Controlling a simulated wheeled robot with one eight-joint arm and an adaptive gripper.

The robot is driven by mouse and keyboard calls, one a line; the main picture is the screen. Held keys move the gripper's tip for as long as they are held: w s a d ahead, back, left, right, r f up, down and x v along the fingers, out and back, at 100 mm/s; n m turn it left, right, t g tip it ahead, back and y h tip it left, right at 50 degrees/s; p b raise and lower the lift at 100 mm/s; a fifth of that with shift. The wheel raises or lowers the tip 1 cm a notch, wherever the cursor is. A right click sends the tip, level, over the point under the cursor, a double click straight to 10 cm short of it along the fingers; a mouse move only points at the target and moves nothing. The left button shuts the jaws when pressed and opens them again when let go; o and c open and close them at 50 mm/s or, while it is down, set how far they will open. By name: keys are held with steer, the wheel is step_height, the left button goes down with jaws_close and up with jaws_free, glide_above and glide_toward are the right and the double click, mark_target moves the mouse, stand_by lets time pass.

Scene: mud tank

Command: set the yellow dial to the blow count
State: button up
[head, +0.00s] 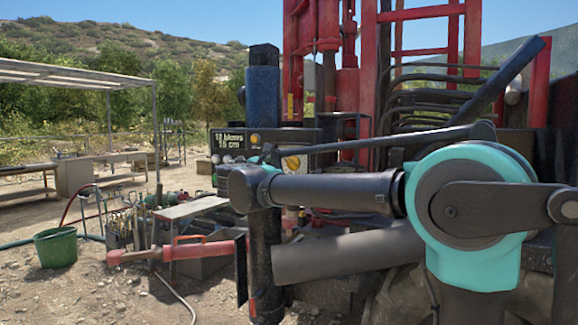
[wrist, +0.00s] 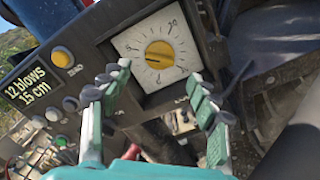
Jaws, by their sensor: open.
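The yellow dial (wrist: 159,55) is a round knob on a white square plate with marks and small numbers around it. A dark line on the knob points toward the left of the picture; the exact number is hard to read. In the head view the dial (head: 291,162) shows only partly behind my arm. The black display (wrist: 33,86) left of it reads "12 blows" and "15 cm". My gripper (wrist: 158,76) is open, with nothing between its teal-and-grey fingers. The fingers reach toward the panel, below and to either side of the knob. I cannot tell the remaining gap.
A yellow button (wrist: 63,57) and small grey knobs (wrist: 71,104) sit on the panel. The red rig mast (head: 420,15) rises behind. A green bucket (head: 56,247) stands at the left on dirt, near a bench (head: 190,207) with tools. Hoses and dark metal lie close to the panel.

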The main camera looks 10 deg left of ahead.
mark_target(290, 164)
steer(key=x, duration=0.6)
steer(key=shift+w+d, duration=0.15)
steer(key=shift+w, duration=0.2)
steer(key=shift+c, duration=0.6)
steer(key=c, duration=1)
steer(key=shift+c, duration=0.2)
